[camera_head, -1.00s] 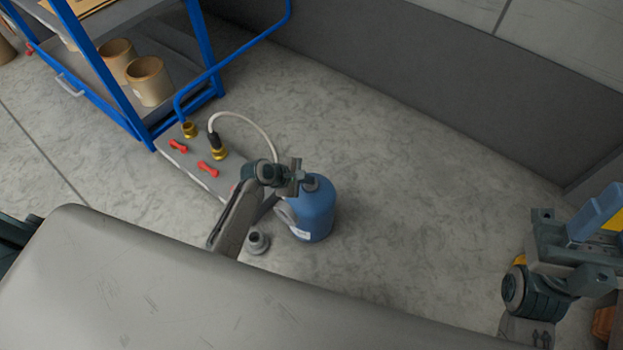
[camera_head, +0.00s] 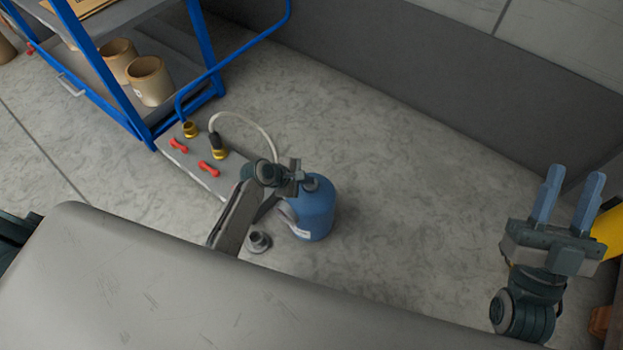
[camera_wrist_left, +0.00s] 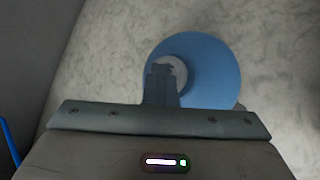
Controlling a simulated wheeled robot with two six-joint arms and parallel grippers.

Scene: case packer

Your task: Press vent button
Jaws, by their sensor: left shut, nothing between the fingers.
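A blue canister (camera_head: 315,212) with a grey top stands upright on the floor near the middle of the head view. My left gripper (camera_head: 297,172) is at its top. In the left wrist view its fingers (camera_wrist_left: 161,85) are shut and empty, over the grey cap (camera_wrist_left: 177,68) of the blue canister (camera_wrist_left: 212,72). I cannot tell whether they touch it. No button can be made out clearly; the fingers cover part of the cap. My right gripper (camera_head: 567,198) is at the far right, its two blue fingers apart with nothing between them.
Left of the canister lies a grey panel (camera_head: 200,179) with red handles (camera_head: 209,168), brass fittings (camera_head: 190,129) and a pale hose (camera_head: 252,121). A grey round fitting (camera_head: 258,242) sits on the floor. A blue-framed rack (camera_head: 115,82) holds tan cups (camera_head: 150,82). Floor right of the canister is clear.

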